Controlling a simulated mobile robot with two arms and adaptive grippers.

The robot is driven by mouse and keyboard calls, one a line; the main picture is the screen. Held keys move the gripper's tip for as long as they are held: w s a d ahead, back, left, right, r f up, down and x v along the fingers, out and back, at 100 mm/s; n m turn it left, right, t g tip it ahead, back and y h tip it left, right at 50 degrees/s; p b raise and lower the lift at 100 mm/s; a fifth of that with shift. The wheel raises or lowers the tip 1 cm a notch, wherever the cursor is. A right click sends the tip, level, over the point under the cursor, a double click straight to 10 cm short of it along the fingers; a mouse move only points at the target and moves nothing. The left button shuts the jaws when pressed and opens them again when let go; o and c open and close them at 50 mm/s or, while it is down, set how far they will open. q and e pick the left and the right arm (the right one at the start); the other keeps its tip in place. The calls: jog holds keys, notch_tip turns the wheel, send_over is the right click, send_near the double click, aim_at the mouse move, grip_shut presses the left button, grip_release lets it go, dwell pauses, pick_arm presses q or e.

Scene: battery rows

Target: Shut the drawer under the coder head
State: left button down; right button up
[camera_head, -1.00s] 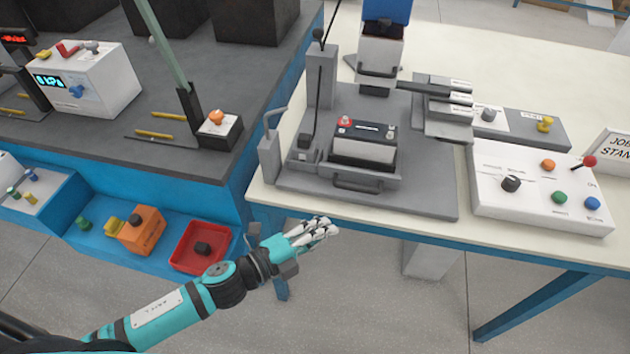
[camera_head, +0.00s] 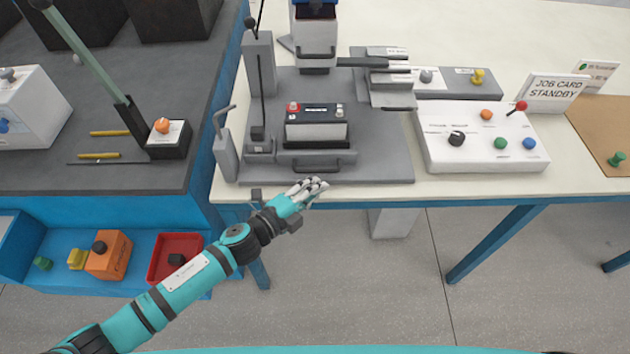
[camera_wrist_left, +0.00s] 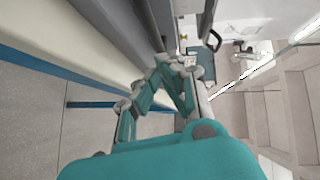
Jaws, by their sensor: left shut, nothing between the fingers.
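A grey drawer-like tray (camera_head: 286,158) with a front handle (camera_head: 316,168) holds a black-topped, light-sided battery (camera_head: 317,130) on the grey fixture plate (camera_head: 385,165). I cannot tell for sure which part is the coder head. My left gripper (camera_head: 312,187) is shut and empty, just in front of the plate's near edge and below the tray handle, apart from it. Its fingers (camera_wrist_left: 172,82) show in the left wrist view, where a dark handle loop (camera_wrist_left: 213,40) lies beyond. My right gripper is out of view.
A grey post with a lever (camera_head: 225,145) stands left of the tray. A white control box (camera_head: 480,140) with buttons is at the right. A red tray (camera_head: 160,272) sits on the low blue shelf. The table's front edge (camera_head: 450,192) is clear.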

aim_at(312, 171)
pick_arm(q)
jog(key=shift+w+f, duration=0.2)
jog(key=shift+w, duration=0.55)
jog(key=shift+w, duration=0.2)
jog(key=w, duration=0.3)
jog(key=shift+w+b, duration=0.35)
jog(key=shift+w, duration=0.3)
jog(key=shift+s, duration=0.15)
